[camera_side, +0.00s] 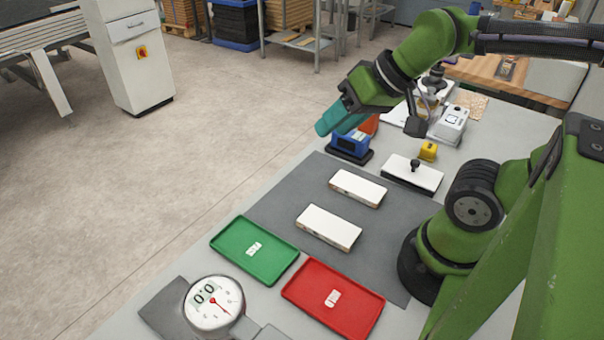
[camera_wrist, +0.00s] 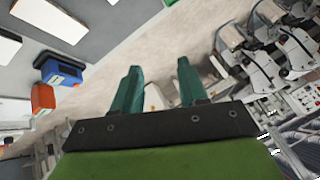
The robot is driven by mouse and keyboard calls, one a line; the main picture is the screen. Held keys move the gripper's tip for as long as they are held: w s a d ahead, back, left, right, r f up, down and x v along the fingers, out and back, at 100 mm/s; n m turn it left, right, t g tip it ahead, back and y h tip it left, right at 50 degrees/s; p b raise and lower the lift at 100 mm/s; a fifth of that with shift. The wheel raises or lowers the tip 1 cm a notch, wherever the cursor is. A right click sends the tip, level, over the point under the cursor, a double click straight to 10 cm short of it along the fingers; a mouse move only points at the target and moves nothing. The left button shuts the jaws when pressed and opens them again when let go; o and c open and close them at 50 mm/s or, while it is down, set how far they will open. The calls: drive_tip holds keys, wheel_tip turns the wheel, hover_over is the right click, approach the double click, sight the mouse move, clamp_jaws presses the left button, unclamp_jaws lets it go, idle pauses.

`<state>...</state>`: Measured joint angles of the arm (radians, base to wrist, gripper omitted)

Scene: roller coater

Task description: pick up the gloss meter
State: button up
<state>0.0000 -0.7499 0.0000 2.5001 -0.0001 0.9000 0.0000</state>
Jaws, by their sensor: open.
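A blue box-shaped device on a black base, which looks like the gloss meter (camera_side: 351,142), stands on the grey table past the far end of the dark mat. In the wrist view the gloss meter (camera_wrist: 60,69) is at left, clear of the fingers. My gripper (camera_side: 330,124) has teal fingers and appears above the gloss meter in the side view, tilted outward. In the wrist view my gripper (camera_wrist: 158,66) is open, with nothing between its fingers and floor and machines beyond.
An orange-red object (camera_wrist: 42,97) is right beside the gloss meter. White panels (camera_side: 358,188) lie on the mat (camera_side: 285,205). Green (camera_side: 273,268) and red trays (camera_side: 352,315) and a dial gauge (camera_side: 213,301) are in front.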

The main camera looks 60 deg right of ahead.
drive_tip(key=o, duration=0.7)
drive_tip(key=m+g+h, duration=0.1)
drive_tip(key=g+h, duration=0.1)
drive_tip(key=g, duration=0.1)
approach(353, 134)
drive_tip(key=s+a+r, duration=0.2)
drive_tip(key=a+r, duration=0.2)
drive_tip(key=r, duration=0.1)
drive_tip(key=d+n, duration=0.4)
drive_tip(key=n, duration=0.1)
drive_tip(key=x, duration=1.1)
drive_tip(key=shift+w+a+r, duration=0.1)
drive_tip(key=shift+x, duration=2.85)
